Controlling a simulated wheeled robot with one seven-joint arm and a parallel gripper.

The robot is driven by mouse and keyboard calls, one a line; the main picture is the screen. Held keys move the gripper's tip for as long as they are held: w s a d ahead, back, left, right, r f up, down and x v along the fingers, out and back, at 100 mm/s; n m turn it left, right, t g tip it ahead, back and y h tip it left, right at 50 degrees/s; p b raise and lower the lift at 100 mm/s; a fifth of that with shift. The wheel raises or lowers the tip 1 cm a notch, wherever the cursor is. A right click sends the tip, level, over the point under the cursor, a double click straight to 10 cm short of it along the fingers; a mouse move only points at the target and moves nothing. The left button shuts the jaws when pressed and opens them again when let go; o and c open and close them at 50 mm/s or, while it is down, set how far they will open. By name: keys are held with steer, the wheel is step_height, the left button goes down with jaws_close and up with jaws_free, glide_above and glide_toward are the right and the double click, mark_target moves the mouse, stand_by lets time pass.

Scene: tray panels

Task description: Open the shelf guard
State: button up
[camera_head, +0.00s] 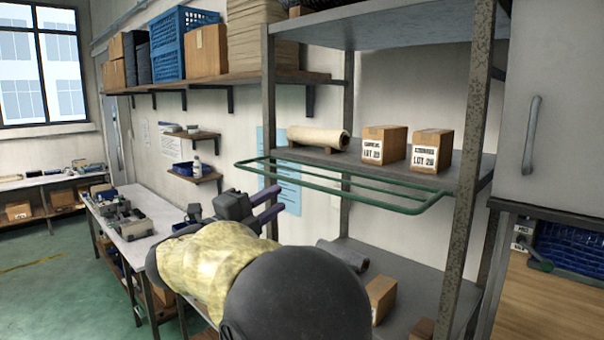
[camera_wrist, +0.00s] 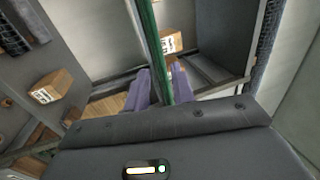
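The shelf guard is a green tube frame (camera_head: 340,184) of parallel rails, across the front of the middle shelf (camera_head: 385,168) of a metal rack. My gripper (camera_head: 284,197) is at the guard's left part, just below its lower rail in the head view. Its two purple fingers are apart, with nothing visibly held. In the wrist view a green rail (camera_wrist: 150,45) runs down the picture and lines up with the gap between the fingers (camera_wrist: 162,85). I cannot tell whether the rail touches them.
Two labelled cartons (camera_head: 384,145) (camera_head: 431,152) and a cream roll (camera_head: 318,138) sit on the middle shelf behind the guard. Rack posts (camera_head: 468,170) stand beside it. A grey cabinet (camera_head: 556,110) is at the right. A workbench (camera_head: 135,245) with parts is at the left.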

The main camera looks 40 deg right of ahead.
mark_target(302, 183)
steer(key=p+x, duration=0.4)
steer(key=x, duration=0.4)
steer(key=shift+d+r, duration=0.15)
steer(key=shift+d, duration=0.35)
jaws_close()
